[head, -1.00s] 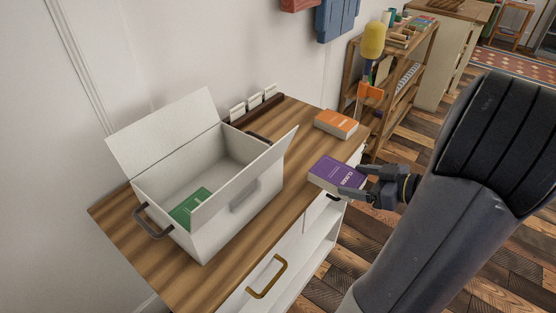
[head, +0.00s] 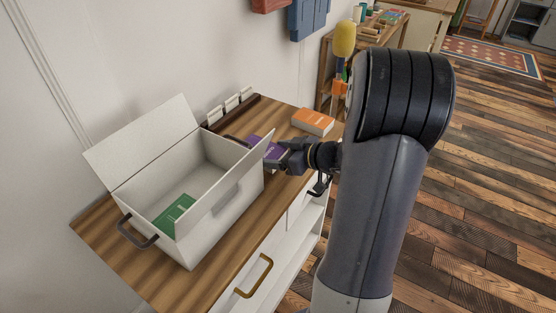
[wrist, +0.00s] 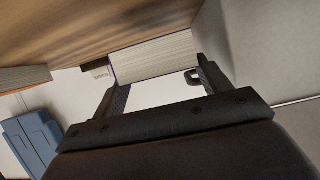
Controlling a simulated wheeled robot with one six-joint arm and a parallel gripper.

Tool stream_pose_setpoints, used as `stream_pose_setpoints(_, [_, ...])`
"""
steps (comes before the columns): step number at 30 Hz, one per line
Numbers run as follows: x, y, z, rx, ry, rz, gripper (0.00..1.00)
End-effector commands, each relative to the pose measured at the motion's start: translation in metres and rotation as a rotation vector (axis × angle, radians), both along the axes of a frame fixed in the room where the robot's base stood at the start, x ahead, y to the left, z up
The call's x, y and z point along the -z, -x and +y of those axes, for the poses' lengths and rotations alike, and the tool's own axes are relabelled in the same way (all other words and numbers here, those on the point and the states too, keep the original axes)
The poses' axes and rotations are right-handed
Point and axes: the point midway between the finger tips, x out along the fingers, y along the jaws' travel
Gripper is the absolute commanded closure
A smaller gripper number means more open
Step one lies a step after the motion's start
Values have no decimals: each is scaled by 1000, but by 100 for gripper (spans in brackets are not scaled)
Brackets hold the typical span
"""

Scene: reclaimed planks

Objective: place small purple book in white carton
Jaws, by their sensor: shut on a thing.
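The small purple book (head: 264,151) is held by my gripper (head: 284,158), just right of the white carton (head: 222,196). The carton's raised right flap hides part of the book. In the wrist view the book's pale page edge (wrist: 154,58) shows between the two fingers of my gripper (wrist: 160,86), which is shut on it. The carton stands open on the wooden cabinet top, with its flaps up. A green book (head: 175,213) lies inside it at the near left.
An orange book (head: 313,121) lies on the cabinet top (head: 92,222) behind my gripper. A dark rack with white cards (head: 232,108) stands at the back by the wall. The carton has dark side handles (head: 136,236). A shelf unit is beyond.

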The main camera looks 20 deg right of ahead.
Motion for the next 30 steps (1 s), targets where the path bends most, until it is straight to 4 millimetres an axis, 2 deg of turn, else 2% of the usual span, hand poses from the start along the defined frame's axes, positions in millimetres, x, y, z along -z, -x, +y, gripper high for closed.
stream_pose_setpoints(3, [17,1,0,0,-4,5,55])
stream_pose_setpoints(7, [28,1,0,0,-4,4,55])
stream_pose_setpoints(23, [34,1,0,0,-1,0,55])
stream_pose_setpoints(24, [33,1,0,0,-2,1,25])
stream_pose_setpoints(30, [33,1,0,0,-2,1,9])
